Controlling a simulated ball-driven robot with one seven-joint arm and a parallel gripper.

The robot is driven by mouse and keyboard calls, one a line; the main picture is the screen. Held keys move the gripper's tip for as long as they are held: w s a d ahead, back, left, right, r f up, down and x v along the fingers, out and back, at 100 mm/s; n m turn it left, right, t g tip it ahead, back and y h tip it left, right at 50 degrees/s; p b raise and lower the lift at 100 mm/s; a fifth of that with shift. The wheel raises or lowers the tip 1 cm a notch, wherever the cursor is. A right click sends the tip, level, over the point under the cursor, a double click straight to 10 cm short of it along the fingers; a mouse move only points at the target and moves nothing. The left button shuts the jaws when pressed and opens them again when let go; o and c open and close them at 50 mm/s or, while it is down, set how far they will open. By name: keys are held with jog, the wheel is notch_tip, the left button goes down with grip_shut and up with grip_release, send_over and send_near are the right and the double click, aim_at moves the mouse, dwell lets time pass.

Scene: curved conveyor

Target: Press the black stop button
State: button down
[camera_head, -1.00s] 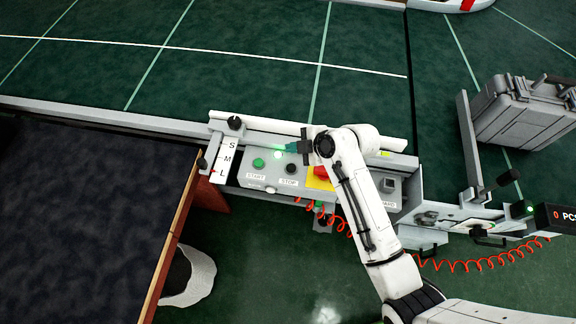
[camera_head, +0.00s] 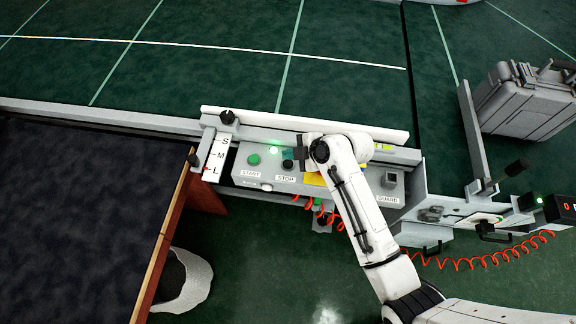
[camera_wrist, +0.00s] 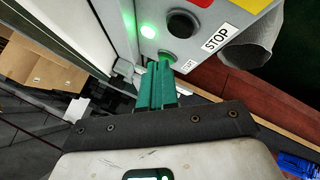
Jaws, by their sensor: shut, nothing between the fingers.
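The black stop button (camera_head: 287,165) sits on the grey control panel (camera_head: 232,172), above a STOP label. In the wrist view the black button (camera_wrist: 183,22) is a round dark knob beside the STOP label (camera_wrist: 218,40). My gripper (camera_head: 290,153) has its teal fingers together, just behind the black button in the head view. In the wrist view the closed fingers (camera_wrist: 158,75) point toward the panel, nearest the green start button (camera_wrist: 167,57) in the picture. The black button's face shows clear there. Contact is not visible.
A green start button (camera_head: 254,160) is left of the black one. My arm hides most of the yellow plate (camera_head: 314,179). A lit green lamp (camera_head: 274,149) is behind the buttons. The green belt (camera_head: 200,80) lies beyond. A grey case (camera_head: 522,105) is at right.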

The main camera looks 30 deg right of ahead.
aim_at(291, 165)
jog(key=shift+f+b, duration=0.65)
jog(key=shift+f, duration=0.55)
dwell(1.0)
jog(key=shift+f+b, duration=0.4)
jog(key=shift+f+b, duration=0.4)
jog(key=shift+f, duration=0.05)
dwell(0.6)
jog(key=shift+r, duration=0.2)
jog(key=shift+r+p, duration=0.65)
jog(key=shift+r, duration=0.05)
jog(key=shift+r+p, duration=1.95)
jog(key=shift+r, duration=0.6)
